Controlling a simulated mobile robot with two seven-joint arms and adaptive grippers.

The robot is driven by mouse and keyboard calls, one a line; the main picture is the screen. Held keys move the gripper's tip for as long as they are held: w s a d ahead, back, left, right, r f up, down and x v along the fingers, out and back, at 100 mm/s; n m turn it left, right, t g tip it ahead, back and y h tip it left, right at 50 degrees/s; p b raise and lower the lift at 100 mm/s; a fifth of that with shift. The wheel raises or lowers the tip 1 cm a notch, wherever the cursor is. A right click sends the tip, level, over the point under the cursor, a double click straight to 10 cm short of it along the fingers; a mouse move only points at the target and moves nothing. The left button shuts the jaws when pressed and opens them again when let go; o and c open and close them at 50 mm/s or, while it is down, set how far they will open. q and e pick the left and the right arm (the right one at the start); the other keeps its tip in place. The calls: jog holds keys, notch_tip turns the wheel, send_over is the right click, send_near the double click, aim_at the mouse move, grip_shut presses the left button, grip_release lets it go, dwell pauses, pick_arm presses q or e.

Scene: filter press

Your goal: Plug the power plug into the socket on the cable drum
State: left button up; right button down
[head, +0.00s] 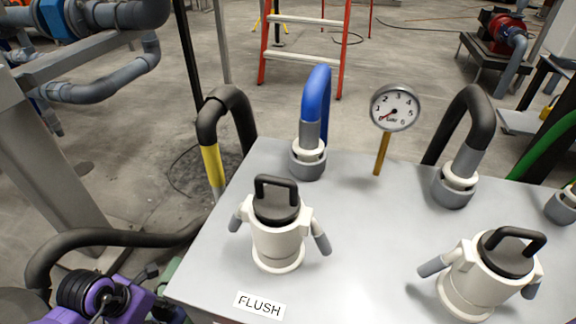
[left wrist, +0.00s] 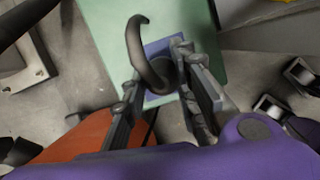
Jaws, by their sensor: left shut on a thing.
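In the left wrist view my left gripper (left wrist: 168,76) is shut on the dark power plug (left wrist: 160,86). A thick dark cable (left wrist: 136,42) curves up from the plug. Behind the plug is a blue square (left wrist: 158,47), which looks like the socket face, on a flat green surface (left wrist: 105,30). The plug covers part of the blue square; I cannot tell whether they touch. In the head view my purple left arm is low at the left, and the gripper end (head: 150,272) is small and dark. The drum as a whole is not clearly seen. My right gripper is not in view.
A grey cabinet top (head: 360,230) with white capped fittings (head: 277,235), a gauge (head: 395,107) and hoses stands right of my left arm. A black hose (head: 120,238) runs just behind the arm. An orange surface (left wrist: 80,140) lies low in the left wrist view.

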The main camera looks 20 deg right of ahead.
pick_arm(q)
jog(key=shift+f+b, duration=0.4)
jog(key=shift+f, duration=0.35)
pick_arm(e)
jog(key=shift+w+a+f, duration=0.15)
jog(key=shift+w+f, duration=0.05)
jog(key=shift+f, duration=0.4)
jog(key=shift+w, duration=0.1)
pick_arm(q)
jog(key=shift+p, duration=0.55)
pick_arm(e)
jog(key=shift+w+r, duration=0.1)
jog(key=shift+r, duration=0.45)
pick_arm(q)
jog(key=shift+f+b, duration=0.35)
jog(key=shift+f, duration=0.2)
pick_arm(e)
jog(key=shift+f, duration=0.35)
pick_arm(q)
jog(key=o, duration=1.2)
jog(key=shift+c, duration=0.2)
